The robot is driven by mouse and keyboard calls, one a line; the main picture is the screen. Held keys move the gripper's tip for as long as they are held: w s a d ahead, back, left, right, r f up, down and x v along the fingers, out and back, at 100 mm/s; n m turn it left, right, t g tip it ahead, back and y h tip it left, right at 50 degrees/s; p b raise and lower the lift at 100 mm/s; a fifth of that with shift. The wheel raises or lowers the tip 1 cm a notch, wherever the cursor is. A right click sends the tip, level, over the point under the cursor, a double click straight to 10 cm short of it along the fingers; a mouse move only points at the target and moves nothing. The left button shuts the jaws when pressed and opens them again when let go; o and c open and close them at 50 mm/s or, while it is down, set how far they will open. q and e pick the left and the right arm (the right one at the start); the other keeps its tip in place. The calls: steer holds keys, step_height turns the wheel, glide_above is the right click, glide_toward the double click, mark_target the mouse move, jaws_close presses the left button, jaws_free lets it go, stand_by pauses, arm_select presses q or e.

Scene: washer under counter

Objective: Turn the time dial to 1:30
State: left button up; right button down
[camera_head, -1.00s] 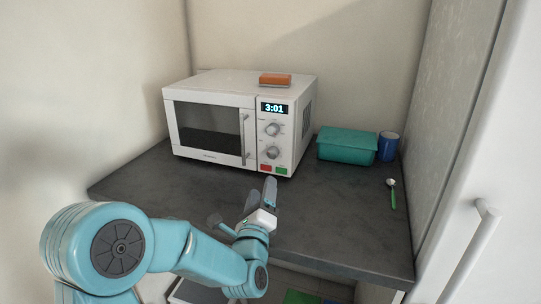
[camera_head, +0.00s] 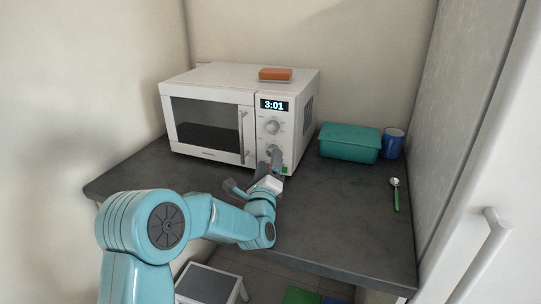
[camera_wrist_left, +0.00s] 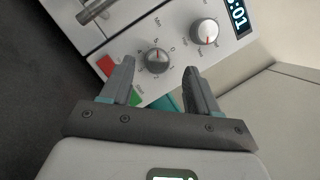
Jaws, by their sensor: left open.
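The white microwave (camera_head: 210,135) stands on the dark counter, its display (camera_head: 273,105) reading 3:01. Its upper dial (camera_head: 272,127) and lower dial (camera_head: 272,151) sit below the display. My left gripper (camera_head: 270,162) is in front of the lower panel and partly covers the lower dial and buttons. In the left wrist view, the open left gripper (camera_wrist_left: 158,78) points at the lower dial (camera_wrist_left: 158,60), which shows between the fingers, not gripped. The upper dial (camera_wrist_left: 205,32) is beyond. My right gripper is not in view.
A red button (camera_wrist_left: 107,66) and a green button (camera_wrist_left: 136,96) lie beside the left finger. The door handle (camera_head: 243,138) is left of the panel. An orange block (camera_head: 275,74) lies on top. A teal box (camera_head: 349,144), blue cup (camera_head: 393,143) and spoon (camera_head: 396,194) are right.

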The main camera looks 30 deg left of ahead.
arm_select(q)
steer(key=shift+x, duration=1.4)
steer(key=shift+f, duration=0.15)
steer(key=c, duration=1)
steer(key=shift+n, duration=0.3)
